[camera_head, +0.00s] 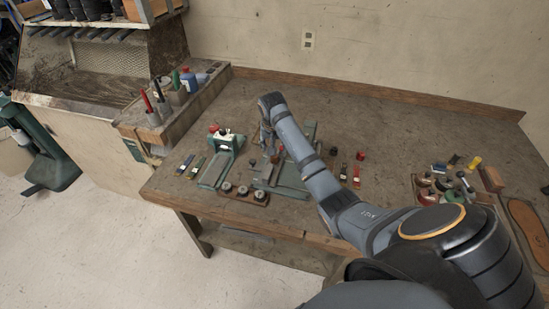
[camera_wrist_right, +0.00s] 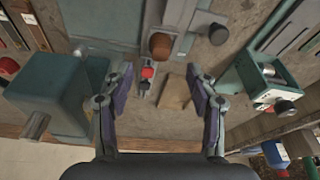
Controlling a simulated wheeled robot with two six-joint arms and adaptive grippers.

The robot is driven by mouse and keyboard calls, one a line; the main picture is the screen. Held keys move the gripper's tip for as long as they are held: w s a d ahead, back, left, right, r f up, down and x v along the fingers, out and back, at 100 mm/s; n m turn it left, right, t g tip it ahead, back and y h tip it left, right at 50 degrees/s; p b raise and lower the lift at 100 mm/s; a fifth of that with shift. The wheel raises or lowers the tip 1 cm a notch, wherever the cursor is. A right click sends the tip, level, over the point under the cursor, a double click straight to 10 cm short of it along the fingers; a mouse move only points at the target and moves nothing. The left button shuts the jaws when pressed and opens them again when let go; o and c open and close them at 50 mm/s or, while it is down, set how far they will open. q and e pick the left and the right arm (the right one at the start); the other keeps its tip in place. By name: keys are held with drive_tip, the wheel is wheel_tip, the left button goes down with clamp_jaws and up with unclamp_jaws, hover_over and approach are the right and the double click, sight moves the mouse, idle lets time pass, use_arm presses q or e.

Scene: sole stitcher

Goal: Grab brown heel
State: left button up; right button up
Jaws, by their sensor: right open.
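My right gripper (camera_head: 268,146) reaches down over the workbench between two green devices in the head view. In the right wrist view the right gripper (camera_wrist_right: 159,73) is open with nothing between its fingers. A flat, squarish tan-brown piece (camera_wrist_right: 174,91) lies on the bench below the space between the fingers, nearer the right finger. It looks like the brown heel, but I cannot be sure. A rounded brown knob-like piece (camera_wrist_right: 160,45) stands just beyond the fingertips. A small red-topped item (camera_wrist_right: 147,73) is near the left finger. My left gripper is out of view.
One green device (camera_wrist_right: 60,98) stands close to the left finger, another (camera_wrist_right: 266,84) farther right. A wooden block with round dark pieces (camera_head: 243,194) lies at the bench's front. Bottles and tools fill a caddy (camera_head: 180,100) at left. The bench right of centre (camera_head: 400,130) is clear.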

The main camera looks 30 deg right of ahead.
sight(274, 159)
drive_tip(key=shift+w+d+f, duration=0.2)
drive_tip(key=shift+w+f, duration=0.05)
drive_tip(key=shift+f, duration=0.35)
drive_tip(key=shift+w+d+f, duration=0.1)
drive_tip(key=shift+w+f, duration=0.1)
drive_tip(key=shift+f, duration=0.1)
drive_tip(key=shift+w+d+f, duration=0.1)
drive_tip(key=shift+f, duration=0.05)
drive_tip(key=x, duration=0.1)
drive_tip(key=p+x, duration=0.1)
drive_tip(key=x, duration=0.2)
drive_tip(key=shift+s+f+p, duration=0.25)
drive_tip(key=shift+p, duration=0.05)
drive_tip(key=shift+w+f, duration=0.15)
drive_tip(key=shift+f, duration=0.1)
drive_tip(key=shift+r, duration=0.1)
drive_tip(key=c, duration=0.5)
use_arm(q)
drive_tip(key=shift+w+d+r, duration=0.15)
drive_tip(key=shift+w+r, duration=0.1)
drive_tip(key=shift+r, duration=0.2)
drive_tip(key=shift+w+d+r, duration=0.15)
drive_tip(key=shift+w+r, duration=0.1)
drive_tip(key=shift+r, duration=0.2)
use_arm(e)
clamp_jaws()
